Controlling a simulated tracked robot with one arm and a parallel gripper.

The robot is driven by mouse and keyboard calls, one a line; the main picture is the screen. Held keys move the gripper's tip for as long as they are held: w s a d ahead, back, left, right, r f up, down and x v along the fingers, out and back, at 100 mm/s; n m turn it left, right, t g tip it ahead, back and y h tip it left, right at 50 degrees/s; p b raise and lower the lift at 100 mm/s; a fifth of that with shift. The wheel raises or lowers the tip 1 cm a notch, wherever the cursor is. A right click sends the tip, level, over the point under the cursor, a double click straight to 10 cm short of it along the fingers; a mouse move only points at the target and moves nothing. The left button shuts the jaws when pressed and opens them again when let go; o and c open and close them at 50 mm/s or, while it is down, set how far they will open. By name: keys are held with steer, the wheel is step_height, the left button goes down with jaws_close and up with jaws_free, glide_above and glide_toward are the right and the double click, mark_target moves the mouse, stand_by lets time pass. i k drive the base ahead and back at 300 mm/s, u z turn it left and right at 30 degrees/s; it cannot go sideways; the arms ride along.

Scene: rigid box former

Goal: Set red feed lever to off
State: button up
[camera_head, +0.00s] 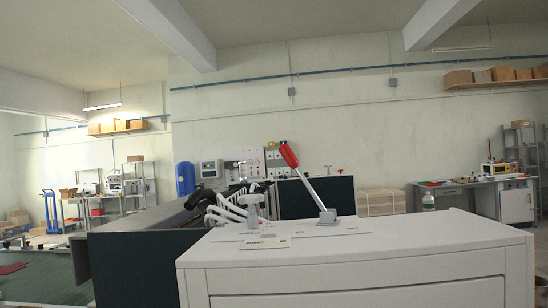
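The red feed lever (289,155) stands on top of the white machine cabinet (350,256), a little right of the middle of the view. It has a red grip on a thin metal rod (311,190). The rod rises from a small pivot block (327,216) and leans up and to the left. Small label plates (264,243) lie on the cabinet top near it, but their text is too small to read. My gripper does not show in this view, and nothing is seen touching the lever.
White curved handles or clamps (228,210) stand close to the lever's left. A dark machine body (145,260) extends left. A bench with equipment (470,183) is at the far right. Space above the cabinet is open.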

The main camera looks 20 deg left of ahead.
mark_target(286, 152)
steer(key=u, duration=0.05)
steer(key=i, duration=1)
steer(key=z, duration=0.05)
